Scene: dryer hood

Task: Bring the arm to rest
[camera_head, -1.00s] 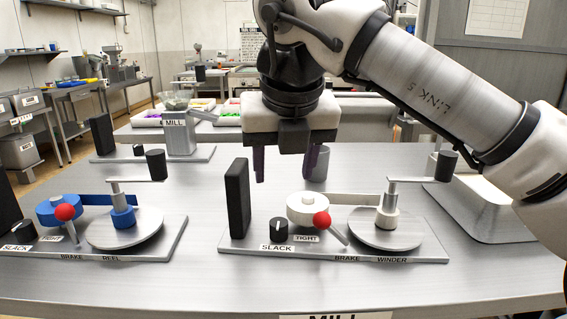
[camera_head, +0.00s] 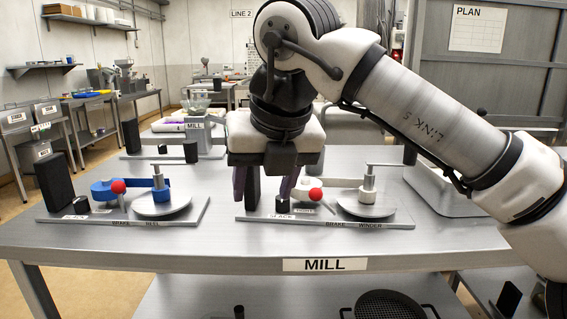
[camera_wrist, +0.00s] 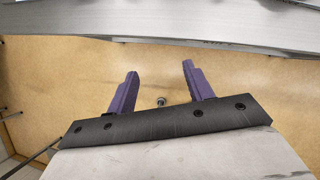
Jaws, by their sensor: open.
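My gripper (camera_head: 264,186) hangs fingers-down at mid picture in the head view, in front of part of the winder unit. Its two purple fingers are apart with nothing between them. In the wrist view my gripper (camera_wrist: 158,88) is also open and empty, with tan floor (camera_wrist: 60,75) behind it and a grey metal edge (camera_wrist: 200,30) across the top. My upper arm links reach in from the right.
The winder base (camera_head: 330,222) and the reel base (camera_head: 125,216) stand on the steel table (camera_head: 120,245) labelled MILL. A mill unit (camera_head: 196,135) stands behind. A dark round mesh item (camera_head: 388,305) sits on the lower shelf.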

